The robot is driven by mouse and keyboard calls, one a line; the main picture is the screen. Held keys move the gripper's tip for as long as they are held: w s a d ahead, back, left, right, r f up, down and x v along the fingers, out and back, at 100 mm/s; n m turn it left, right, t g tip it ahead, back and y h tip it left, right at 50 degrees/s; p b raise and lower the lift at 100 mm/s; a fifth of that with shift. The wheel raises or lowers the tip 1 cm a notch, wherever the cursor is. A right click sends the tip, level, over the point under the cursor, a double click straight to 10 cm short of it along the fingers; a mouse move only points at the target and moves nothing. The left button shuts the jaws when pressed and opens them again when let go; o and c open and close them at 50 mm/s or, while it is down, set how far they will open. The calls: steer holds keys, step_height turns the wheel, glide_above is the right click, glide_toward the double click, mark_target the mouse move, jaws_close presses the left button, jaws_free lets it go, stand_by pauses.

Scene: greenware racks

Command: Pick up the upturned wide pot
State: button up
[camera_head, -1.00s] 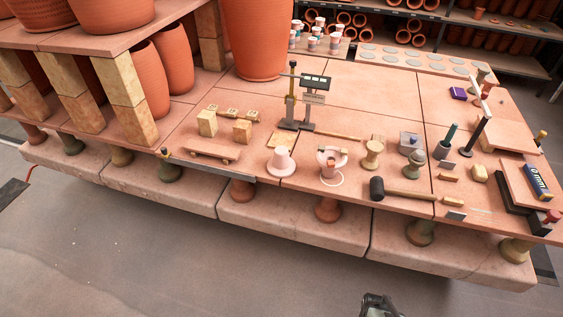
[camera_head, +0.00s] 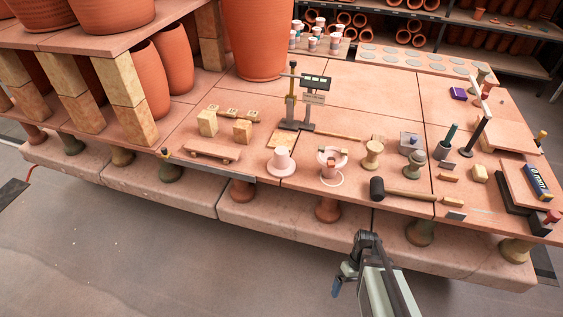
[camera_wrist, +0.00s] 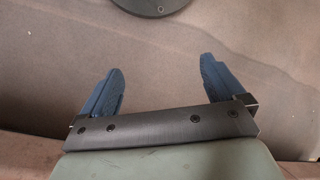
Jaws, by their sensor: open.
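The upturned wide pot (camera_head: 281,161) is pale pink, with its narrow end up and its broad rim down. It stands near the front edge of the terracotta table in the head view, and is not recognisable in the wrist view. My gripper (camera_head: 338,284) is in front of the table, below its top, to the right of the pot and well apart from it. In the wrist view my gripper (camera_wrist: 160,66) has its two blue fingers spread wide with nothing between them.
A pale ring-shaped piece (camera_head: 331,163) stands right of the pot, then a wooden spool (camera_head: 372,154) and a mallet (camera_head: 402,192). A low wooden trolley (camera_head: 212,151) is at left, and a scale-like stand (camera_head: 292,104) behind. A dark disc (camera_wrist: 152,4) tops the wrist view.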

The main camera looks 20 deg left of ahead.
steer(key=w+a+r+n, duration=0.5)
steer(key=w+a+r, duration=0.3)
steer(key=w+r, duration=0.3)
step_height(320, 180, up, 29)
steer(key=n+t, duration=0.5)
steer(key=n, duration=0.4)
glide_above(282, 150)
steer(key=shift+y, duration=0.4)
steer(key=f, duration=0.8)
steer(key=shift+s+a+f, duration=0.15)
steer(key=shift+a+f, duration=0.05)
steer(key=shift+f, duration=2.6)
steer(key=shift+c, duration=0.2)
steer(key=c, duration=1.3)
steer(key=shift+c, duration=0.6)
